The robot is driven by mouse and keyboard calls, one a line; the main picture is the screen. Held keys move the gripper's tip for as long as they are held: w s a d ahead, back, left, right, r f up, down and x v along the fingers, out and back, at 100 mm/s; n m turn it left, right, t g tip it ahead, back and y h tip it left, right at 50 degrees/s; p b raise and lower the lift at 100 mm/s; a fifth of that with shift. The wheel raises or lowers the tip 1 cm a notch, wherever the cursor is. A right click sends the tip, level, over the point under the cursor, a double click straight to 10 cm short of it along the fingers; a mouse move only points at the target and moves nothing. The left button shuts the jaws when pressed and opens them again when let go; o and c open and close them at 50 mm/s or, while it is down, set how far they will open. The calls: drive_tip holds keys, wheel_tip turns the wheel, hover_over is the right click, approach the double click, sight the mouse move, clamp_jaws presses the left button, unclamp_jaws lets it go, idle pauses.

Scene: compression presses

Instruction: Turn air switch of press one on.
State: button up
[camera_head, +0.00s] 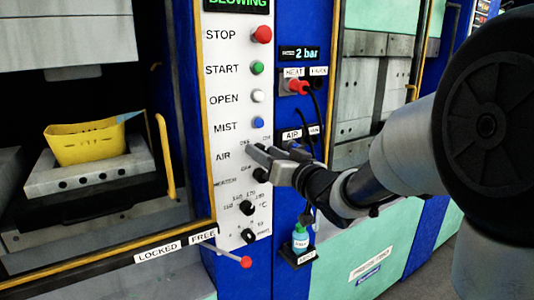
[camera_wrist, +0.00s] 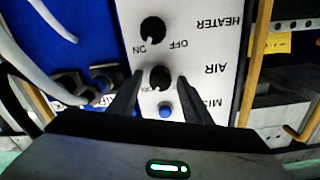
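The air switch is a round black knob (camera_wrist: 158,78) on the white control panel (camera_head: 225,100), beside the word AIR in the wrist view, where the panel appears upside down. My gripper (camera_wrist: 160,77) is open, with one dark finger on each side of this knob. I cannot tell whether the fingers touch it. In the head view my gripper (camera_head: 257,152) is at the AIR row and hides the knob, with small OFF and ON marks just above. The knob's pointer direction is not clear.
The heater knob (camera_wrist: 153,30) and the blue mist button (camera_head: 257,122) are close by. Red plugs (camera_head: 298,87) and black hoses hang to the right. A red-tipped lever (camera_head: 245,262) sticks out below. A yellow piece (camera_head: 85,142) sits in the press at left.

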drive_tip(key=b+v, duration=0.1)
drive_tip(key=v, duration=1.6)
drive_tip(key=shift+s+d+b, duration=0.2)
drive_tip(key=shift+b, duration=0.2)
